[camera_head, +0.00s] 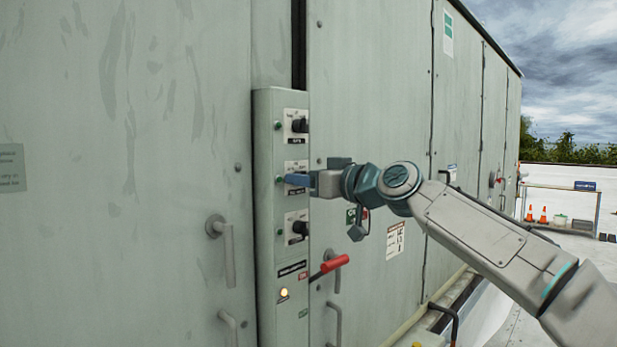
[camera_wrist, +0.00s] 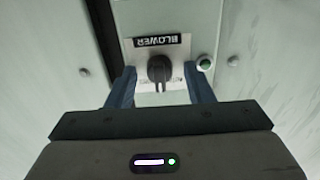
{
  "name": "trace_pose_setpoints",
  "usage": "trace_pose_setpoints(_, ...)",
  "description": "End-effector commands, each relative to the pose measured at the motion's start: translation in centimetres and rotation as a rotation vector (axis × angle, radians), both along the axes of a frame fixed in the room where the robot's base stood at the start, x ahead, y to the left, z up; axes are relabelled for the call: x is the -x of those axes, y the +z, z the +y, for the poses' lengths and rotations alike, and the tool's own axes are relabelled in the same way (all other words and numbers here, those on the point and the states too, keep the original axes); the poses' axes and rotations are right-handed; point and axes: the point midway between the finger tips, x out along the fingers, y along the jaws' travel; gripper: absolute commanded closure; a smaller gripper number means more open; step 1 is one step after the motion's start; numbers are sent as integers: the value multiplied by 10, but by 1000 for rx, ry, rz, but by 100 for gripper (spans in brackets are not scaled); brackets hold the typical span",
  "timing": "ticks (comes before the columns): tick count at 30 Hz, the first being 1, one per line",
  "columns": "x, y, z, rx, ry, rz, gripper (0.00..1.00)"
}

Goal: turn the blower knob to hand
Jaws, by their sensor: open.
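The blower knob (camera_wrist: 159,68) is a dark rotary knob on a pale plate. Its BLOWER label (camera_wrist: 162,40) appears upside down in the wrist view. The knob's narrow grip extends downward in that view; the position lettering beside it is too small and partly covered to read fully. My gripper (camera_wrist: 160,76) is open, with one blue finger on each side of the knob. Gaps show between the fingers and the knob, and I see no contact. In the head view my gripper (camera_head: 297,180) is at the middle plate of the control column (camera_head: 265,220) and hides that knob.
Other black knobs sit above (camera_head: 299,125) and below (camera_head: 299,228), close to my gripper. A red-handled lever (camera_head: 334,263) sticks out lower down. A door handle (camera_head: 226,250) projects at left. An amber lamp (camera_head: 284,292) is lit near the column's bottom.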

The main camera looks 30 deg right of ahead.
Motion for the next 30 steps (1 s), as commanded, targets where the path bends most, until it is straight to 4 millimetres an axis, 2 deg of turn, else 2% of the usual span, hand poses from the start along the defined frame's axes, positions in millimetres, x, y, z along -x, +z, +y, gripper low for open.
trace_pose_setpoints(4, 0, 0, 0, 0, 0, 0, 53)
trace_pose_setpoints(5, 0, 0, 0, 0, 0, 0, 58)
trace_pose_setpoints(9, 0, 0, 0, 0, 0, 0, 97)
trace_pose_setpoints(20, 0, -1, 0, -34, -1, 14, 97)
trace_pose_setpoints(30, 0, -2, -1, -239, -1, 91, 97)
